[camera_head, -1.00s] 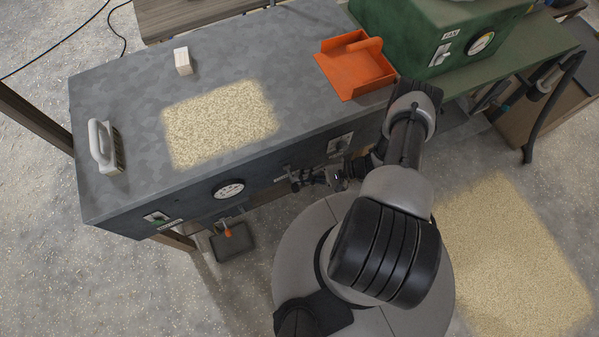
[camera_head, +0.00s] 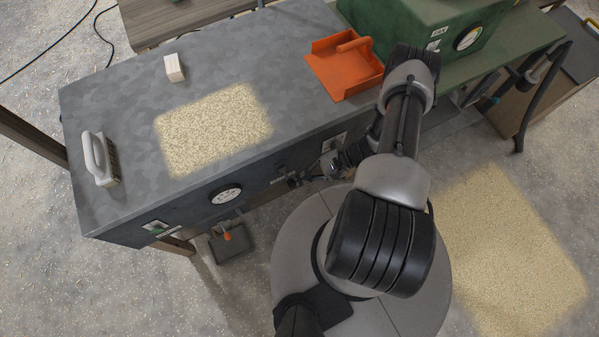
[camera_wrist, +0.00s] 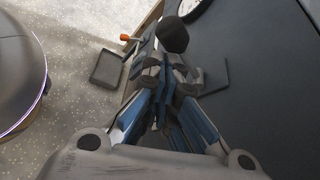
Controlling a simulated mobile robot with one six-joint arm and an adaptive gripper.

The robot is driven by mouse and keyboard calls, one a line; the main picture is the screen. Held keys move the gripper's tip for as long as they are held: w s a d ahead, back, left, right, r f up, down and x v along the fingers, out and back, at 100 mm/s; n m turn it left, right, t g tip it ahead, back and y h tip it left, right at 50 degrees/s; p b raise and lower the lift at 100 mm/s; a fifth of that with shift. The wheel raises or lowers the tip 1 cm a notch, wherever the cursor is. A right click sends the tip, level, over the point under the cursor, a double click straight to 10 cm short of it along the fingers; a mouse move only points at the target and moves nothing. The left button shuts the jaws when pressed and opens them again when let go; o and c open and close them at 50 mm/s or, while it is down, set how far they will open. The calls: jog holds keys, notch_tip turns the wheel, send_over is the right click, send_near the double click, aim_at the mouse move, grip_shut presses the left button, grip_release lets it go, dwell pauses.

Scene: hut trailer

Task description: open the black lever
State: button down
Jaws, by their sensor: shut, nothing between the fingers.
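The black lever shows in the wrist view as a dark rounded knob (camera_wrist: 172,36) on the dark front panel of the workbench. In the head view its dark end (camera_head: 293,182) stands out from the bench front, right of the gauge; it is small there. My gripper (camera_wrist: 166,64) is shut and empty. Its fingertips are just short of the knob in the wrist view and partly overlap the lever's base. Whether they touch the lever I cannot tell.
A round gauge (camera_head: 226,193) and an orange-handled part (camera_head: 228,236) are left of the lever. A dark tray (camera_head: 236,247) lies below. On the bench top (camera_head: 120,88) are an orange dustpan (camera_head: 340,72), a brush (camera_head: 101,160), a pale block (camera_head: 174,68) and shavings.

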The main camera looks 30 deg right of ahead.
jog(key=shift+r, duration=0.35)
dwell(0.6)
